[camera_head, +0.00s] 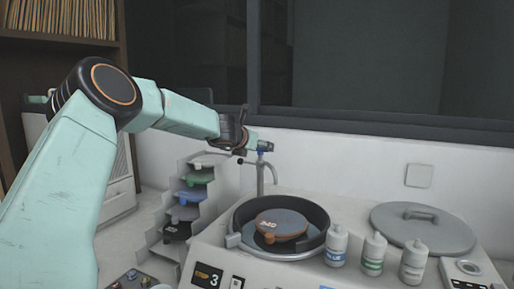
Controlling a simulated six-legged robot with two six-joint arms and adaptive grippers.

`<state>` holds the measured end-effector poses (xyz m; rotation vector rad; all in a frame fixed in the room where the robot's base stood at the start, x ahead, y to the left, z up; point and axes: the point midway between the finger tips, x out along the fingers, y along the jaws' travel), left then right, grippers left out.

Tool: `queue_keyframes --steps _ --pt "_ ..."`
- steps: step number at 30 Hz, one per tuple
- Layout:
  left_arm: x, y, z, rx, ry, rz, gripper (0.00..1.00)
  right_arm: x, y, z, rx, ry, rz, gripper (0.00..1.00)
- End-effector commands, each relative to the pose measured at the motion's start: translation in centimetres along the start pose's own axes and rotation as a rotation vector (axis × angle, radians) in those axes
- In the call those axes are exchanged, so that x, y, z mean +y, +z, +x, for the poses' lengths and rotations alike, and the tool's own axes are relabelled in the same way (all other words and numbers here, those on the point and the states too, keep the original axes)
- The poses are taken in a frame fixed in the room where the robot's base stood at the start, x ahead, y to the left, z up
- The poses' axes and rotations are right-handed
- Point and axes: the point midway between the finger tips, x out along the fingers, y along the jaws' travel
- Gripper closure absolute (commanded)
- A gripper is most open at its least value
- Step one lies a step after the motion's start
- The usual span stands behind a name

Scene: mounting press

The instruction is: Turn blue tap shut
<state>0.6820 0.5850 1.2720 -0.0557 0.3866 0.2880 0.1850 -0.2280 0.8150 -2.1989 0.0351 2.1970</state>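My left arm comes in from the left, and my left gripper (250,145) is at the top of the metal tap post (261,178) behind the round basin. A small blue part (261,153) shows at the top of the post, right at the gripper's end. The gripper hides much of the tap's top, and I cannot tell whether its fingers are closed on the tap or only beside it. My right gripper is not in view.
The black-rimmed basin (239,215) holds an orange-brown disc (281,224). Several white bottles, one labelled blue (336,246), stand to its right. A grey round lid (423,232) lies behind them. A stepped rack (158,246) with coloured pieces stands left of the basin.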

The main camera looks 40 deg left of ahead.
Motion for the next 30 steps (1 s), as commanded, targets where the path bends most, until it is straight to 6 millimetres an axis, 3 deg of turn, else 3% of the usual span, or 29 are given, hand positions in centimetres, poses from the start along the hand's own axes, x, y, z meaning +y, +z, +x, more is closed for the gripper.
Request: queue_keyframes --steps 13,30 --pt "0.1 -0.1 -0.5 0.002 0.0 -0.003 0.21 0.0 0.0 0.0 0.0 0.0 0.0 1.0" --pt "0.1 0.0 -6.5 0.0 -0.001 -0.005 0.21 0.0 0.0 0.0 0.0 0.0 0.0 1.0"
